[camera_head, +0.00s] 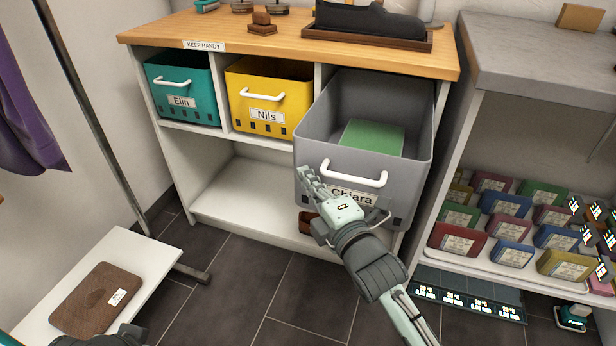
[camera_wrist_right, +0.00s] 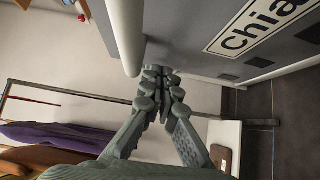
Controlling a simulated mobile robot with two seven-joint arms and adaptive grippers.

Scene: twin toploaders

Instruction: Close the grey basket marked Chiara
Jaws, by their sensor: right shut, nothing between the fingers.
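The grey basket (camera_head: 312,150) marked Chiara is pulled out of the right-hand shelf bay, its open top showing. A green flat item (camera_head: 374,136) lies inside. Its white handle (camera_head: 353,176) is on the front, above the label. My right gripper (camera_head: 306,174) is shut and empty, in front of the basket's front face, with its tips near the handle's left end; I cannot tell if they touch. In the right wrist view the shut fingertips (camera_wrist_right: 160,76) are beside the white handle (camera_wrist_right: 126,35), below the front face with the label (camera_wrist_right: 262,22). My left gripper's fingers do not show.
A teal basket (camera_head: 200,92) marked Elin and a yellow basket (camera_head: 295,95) marked Nils sit in their bays. A white bench (camera_head: 135,270) stands at lower left, and a shelf of coloured boxes (camera_head: 512,255) at right. The floor (camera_head: 290,300) in front is mostly clear.

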